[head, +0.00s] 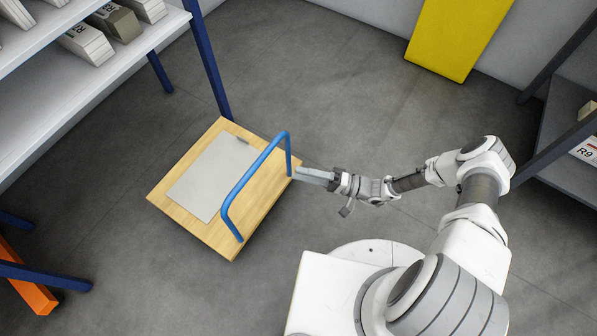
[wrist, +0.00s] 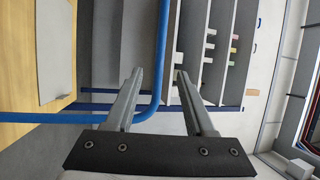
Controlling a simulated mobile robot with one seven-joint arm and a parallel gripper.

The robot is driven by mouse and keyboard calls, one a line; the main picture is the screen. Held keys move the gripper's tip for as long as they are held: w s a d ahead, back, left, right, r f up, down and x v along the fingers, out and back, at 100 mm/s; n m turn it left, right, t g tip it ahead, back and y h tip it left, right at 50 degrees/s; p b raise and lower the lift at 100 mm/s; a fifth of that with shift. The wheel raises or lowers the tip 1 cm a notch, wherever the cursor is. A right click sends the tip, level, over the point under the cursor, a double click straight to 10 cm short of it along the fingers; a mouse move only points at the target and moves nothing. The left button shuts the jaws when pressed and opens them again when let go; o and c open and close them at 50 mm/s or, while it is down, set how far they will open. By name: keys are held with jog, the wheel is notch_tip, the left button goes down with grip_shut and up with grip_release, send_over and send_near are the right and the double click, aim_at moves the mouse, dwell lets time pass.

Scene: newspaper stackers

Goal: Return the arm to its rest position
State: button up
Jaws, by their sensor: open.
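My gripper (head: 314,176) is at the end of my arm, pointing left in the head view, close to the right end of a blue handle (head: 253,176) on a wooden cart (head: 225,240). My arm is stretched out and bent at the elbow.
A white shelf (head: 45,112) with blue posts and several paper stacks (head: 87,43) stands at the upper left. A dark shelf (head: 565,150) stands on the right. A yellow panel (head: 455,40) is at the back wall. The floor (head: 340,100) behind the cart is clear.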

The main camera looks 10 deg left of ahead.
jog(key=shift+d+f, duration=0.15)
jog(key=shift+d, duration=0.45)
jog(key=w+d+r+n+g+h, duration=0.1)
jog(key=d+r+h, duration=0.3)
jog(key=r, duration=0.4)
jog(key=w+d+r+n+g+h, duration=0.1)
jog(key=d+r+h, duration=0.35)
jog(key=r, duration=0.45)
jog(key=w+d+r+n+g+h, duration=0.1)
jog(key=d+r+n+g+h, duration=0.1)
jog(key=d+r+h, duration=0.45)
jog(key=s+d+r+m+t+h, duration=0.3)
jog(key=s+r+t, duration=0.3)
jog(key=r, duration=0.6)
jog(key=s+d+r+m+t+h, duration=0.25)
jog(key=s+d+r+t, duration=0.2)
jog(key=s+r, duration=0.55)
notch_tip(320, 180, up, 30)
jog(key=w+p, duration=0.2)
jog(key=p, duration=2.6)
jog(key=shift+w+a, duration=0.15)
jog(key=shift+a, duration=0.3)
